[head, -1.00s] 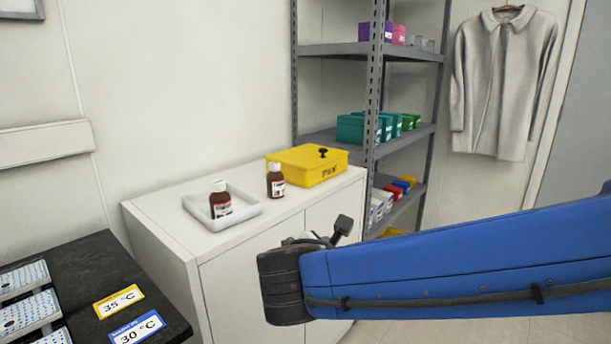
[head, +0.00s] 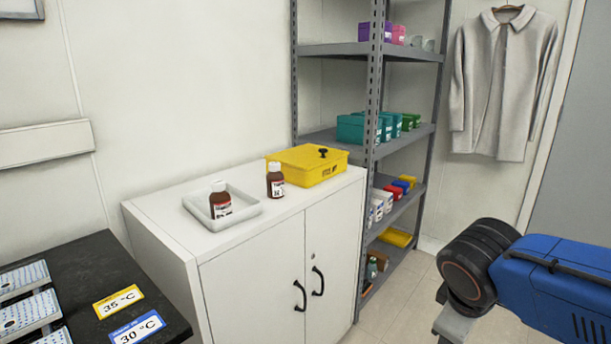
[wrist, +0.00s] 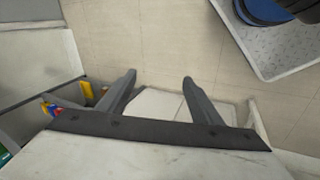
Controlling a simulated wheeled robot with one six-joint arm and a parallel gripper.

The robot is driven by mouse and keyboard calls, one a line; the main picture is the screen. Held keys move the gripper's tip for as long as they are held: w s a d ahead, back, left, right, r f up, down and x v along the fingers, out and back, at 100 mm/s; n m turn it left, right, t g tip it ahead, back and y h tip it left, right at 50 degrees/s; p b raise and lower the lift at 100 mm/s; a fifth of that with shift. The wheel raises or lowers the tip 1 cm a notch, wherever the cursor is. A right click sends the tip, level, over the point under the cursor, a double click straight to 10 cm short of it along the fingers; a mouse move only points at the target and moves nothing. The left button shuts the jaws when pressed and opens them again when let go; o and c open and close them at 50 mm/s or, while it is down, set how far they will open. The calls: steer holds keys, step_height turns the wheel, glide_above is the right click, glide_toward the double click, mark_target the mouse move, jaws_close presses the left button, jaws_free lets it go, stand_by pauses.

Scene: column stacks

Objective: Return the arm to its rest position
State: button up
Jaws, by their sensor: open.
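My arm shows at the lower right of the head view, its blue link and dark joint in front of the floor. My gripper (wrist: 158,85) shows in the wrist view with its two grey fingers apart and nothing between them. The fingers are over the tiled floor and a pale surface.
A white cabinet (head: 250,285) carries a white tray (head: 248,212) with a brown bottle (head: 220,200), another brown bottle (head: 275,181) and a yellow box (head: 308,166). A grey shelf rack (head: 375,90) stands behind. A dark bench (head: 70,265) is at left. Floor (head: 410,290) is clear between cabinet and arm.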

steer(key=s+m+y, duration=0.1)
steer(key=m, duration=0.1)
steer(key=s+m+y, duration=0.1)
steer(key=s+m, duration=0.1)
steer(key=m, duration=0.1)
steer(key=s+f+m+t, duration=0.1)
steer(key=m, duration=0.2)
steer(key=shift+s+d+y, duration=0.2)
steer(key=shift+d+y, duration=0.1)
steer(key=shift+y, duration=0.1)
